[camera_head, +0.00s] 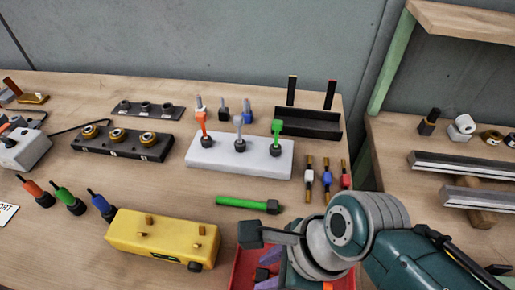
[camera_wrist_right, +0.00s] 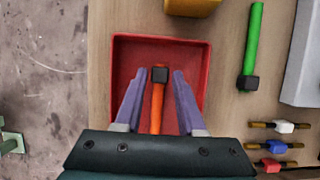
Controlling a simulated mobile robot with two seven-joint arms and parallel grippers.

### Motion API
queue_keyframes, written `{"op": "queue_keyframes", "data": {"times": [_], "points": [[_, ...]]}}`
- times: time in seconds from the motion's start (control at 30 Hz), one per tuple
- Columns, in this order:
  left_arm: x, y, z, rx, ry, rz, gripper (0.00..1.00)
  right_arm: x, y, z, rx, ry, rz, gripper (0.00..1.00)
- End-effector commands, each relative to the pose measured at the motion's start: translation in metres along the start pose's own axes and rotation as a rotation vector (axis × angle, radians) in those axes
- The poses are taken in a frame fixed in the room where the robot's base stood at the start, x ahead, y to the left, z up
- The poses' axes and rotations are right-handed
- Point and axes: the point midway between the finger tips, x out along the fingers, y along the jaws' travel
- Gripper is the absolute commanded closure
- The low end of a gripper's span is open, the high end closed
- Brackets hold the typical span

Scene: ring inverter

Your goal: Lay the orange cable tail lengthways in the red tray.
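The orange cable tail (camera_wrist_right: 157,108) lies in the red tray (camera_wrist_right: 198,56), with its black end block (camera_wrist_right: 160,74) towards the tray's far side in the right wrist view. Its near end is hidden behind my gripper body. My right gripper (camera_wrist_right: 158,78) is open, its two purple fingers on either side of the tail with gaps between. In the head view the red tray (camera_head: 239,272) is at the bottom edge, mostly covered by my right arm, and my right gripper (camera_head: 267,270) is over it. My left gripper is not in view.
A yellow box (camera_head: 160,240) stands left of the tray. A green cable tail (camera_head: 247,204) lies behind it. Several small coloured pieces (camera_head: 326,180) lie to the right, and a grey block with coloured levers (camera_head: 240,160) stands further back.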

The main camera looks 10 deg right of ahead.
Motion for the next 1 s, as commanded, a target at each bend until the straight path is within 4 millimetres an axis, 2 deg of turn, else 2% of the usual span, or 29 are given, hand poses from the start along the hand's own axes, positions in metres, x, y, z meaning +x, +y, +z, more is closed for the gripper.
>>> {"op": "queue_keyframes", "data": {"times": [0.03, 0.2, 0.5, 0.57, 0.8, 1.0], "points": [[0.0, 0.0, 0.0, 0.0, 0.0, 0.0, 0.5, 0.0, 0.0, 0.0, 0.0, 0.0, 0.0, 0.54], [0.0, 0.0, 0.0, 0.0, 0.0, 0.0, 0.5, 0.0, 0.0, 0.0, 0.0, 0.0, 0.0, 0.36], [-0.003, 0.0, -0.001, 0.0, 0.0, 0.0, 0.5, -0.004, 0.0, 0.0, 0.0, 0.0, 0.0, 0.36], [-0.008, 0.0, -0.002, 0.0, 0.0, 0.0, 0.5, -0.012, 0.0, 0.001, 0.001, 0.0, -0.001, 0.36], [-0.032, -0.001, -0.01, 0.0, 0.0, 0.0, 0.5, -0.06, 0.0, 0.002, 0.001, -0.001, -0.003, 0.36], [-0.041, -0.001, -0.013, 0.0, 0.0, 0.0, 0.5, -0.089, 0.0, 0.001, 0.0, 0.0, -0.002, 0.36]]}}
